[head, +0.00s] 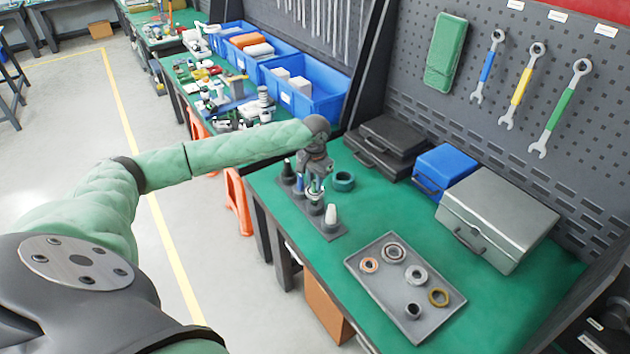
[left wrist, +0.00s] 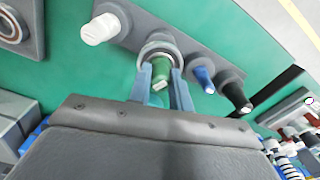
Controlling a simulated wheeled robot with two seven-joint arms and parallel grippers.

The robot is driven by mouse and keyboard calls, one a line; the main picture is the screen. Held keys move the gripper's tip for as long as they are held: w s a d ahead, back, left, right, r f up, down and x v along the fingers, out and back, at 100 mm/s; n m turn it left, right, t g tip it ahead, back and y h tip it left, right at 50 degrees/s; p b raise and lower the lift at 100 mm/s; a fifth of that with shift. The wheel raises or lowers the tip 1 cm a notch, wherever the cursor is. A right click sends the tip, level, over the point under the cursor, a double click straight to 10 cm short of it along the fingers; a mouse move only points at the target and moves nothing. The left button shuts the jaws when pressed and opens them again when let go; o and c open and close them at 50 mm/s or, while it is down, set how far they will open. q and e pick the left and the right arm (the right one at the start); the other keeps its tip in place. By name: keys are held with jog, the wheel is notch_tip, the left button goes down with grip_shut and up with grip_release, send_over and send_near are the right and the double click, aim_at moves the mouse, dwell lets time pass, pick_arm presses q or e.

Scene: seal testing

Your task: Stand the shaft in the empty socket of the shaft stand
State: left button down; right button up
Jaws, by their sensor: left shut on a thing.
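The dark grey shaft stand (head: 322,226) lies on the green bench top and also shows in the left wrist view (left wrist: 200,58). A white shaft (head: 331,212), a blue shaft (head: 299,183) and a black shaft (head: 287,168) stand in it. My left gripper (head: 315,184) points down over the stand, between the white and blue ones. In the left wrist view its fingers (left wrist: 161,88) are shut on a green shaft (left wrist: 161,70). A pale metallic ring (left wrist: 159,48) surrounds the green shaft's far end. I cannot tell how deep that end sits in the socket.
A grey tray (head: 372,296) with several rings lies in front of the stand. A teal ring (head: 344,181) lies just right of the gripper. Black cases (head: 385,145), a blue box (head: 445,168) and a silver case (head: 497,215) stand behind.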

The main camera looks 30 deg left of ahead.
pick_arm(q)
jog(key=shift+f, duration=0.1)
dwell(0.5)
jog(key=shift+f+p, duration=0.3)
jog(key=shift+f, duration=1.3)
jog(key=shift+p, duration=0.55)
jog(key=shift+f+p, duration=0.2)
jog(key=shift+p, duration=0.1)
dwell(0.4)
jog(key=c, duration=1.6)
grip_release()
jog(key=o, duration=0.6)
jog(key=shift+c, duration=0.2)
jog(key=shift+f, duration=0.1)
